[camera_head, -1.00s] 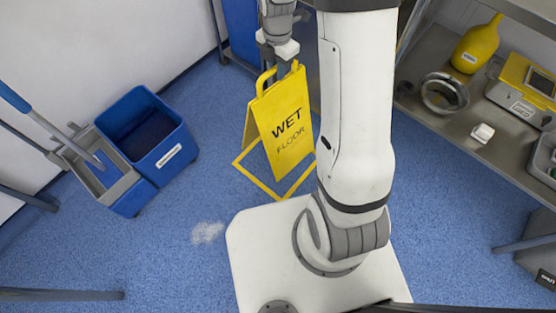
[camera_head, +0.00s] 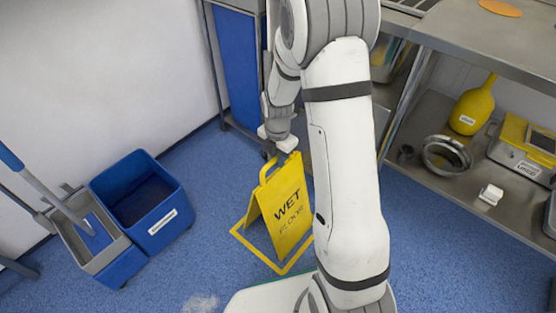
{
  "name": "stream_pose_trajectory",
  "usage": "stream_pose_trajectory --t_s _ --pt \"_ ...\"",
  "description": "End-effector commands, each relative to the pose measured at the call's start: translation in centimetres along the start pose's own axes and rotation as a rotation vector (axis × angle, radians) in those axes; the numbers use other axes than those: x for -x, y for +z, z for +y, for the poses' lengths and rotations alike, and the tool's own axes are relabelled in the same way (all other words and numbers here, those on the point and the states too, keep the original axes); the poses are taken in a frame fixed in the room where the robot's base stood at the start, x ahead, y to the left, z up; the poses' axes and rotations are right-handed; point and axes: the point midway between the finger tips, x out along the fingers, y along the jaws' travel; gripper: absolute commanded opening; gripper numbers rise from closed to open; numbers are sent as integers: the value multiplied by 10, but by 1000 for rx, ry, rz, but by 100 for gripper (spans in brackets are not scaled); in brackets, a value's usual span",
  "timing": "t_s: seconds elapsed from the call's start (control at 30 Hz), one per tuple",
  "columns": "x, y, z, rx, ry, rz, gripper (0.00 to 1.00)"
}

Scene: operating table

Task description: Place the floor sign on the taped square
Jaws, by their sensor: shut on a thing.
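The yellow floor sign (camera_head: 287,203), marked WET FLOOR, stands upright with its legs spread, in the middle of the head view. The yellow taped square (camera_head: 248,247) shows on the blue floor around its foot. The sign appears to stand inside the square, but my arm hides the right side of both. My gripper (camera_head: 279,152) is at the top of the sign, shut on its handle. The fingers are small and partly covered by the wrist, so the exact grip is hard to see.
A blue mop bucket (camera_head: 163,225) with a grey wringer stands to the left. A steel shelf (camera_head: 440,200) at the right holds a yellow bottle (camera_head: 474,108), a metal bowl (camera_head: 446,156) and a scale (camera_head: 522,150). A blue-panelled cart (camera_head: 234,65) stands behind. A pale patch (camera_head: 200,303) lies on the floor in front.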

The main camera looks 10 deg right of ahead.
Motion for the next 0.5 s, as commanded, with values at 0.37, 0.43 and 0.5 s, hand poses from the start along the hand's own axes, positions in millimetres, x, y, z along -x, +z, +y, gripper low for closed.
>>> stream_pose_trajectory --t_s 0.37,0.43,0.5 --pt "-1 0 0 1 0 0 21" --pt "-1 0 0 1 0 0 26" --pt "-1 0 0 1 0 0 32"
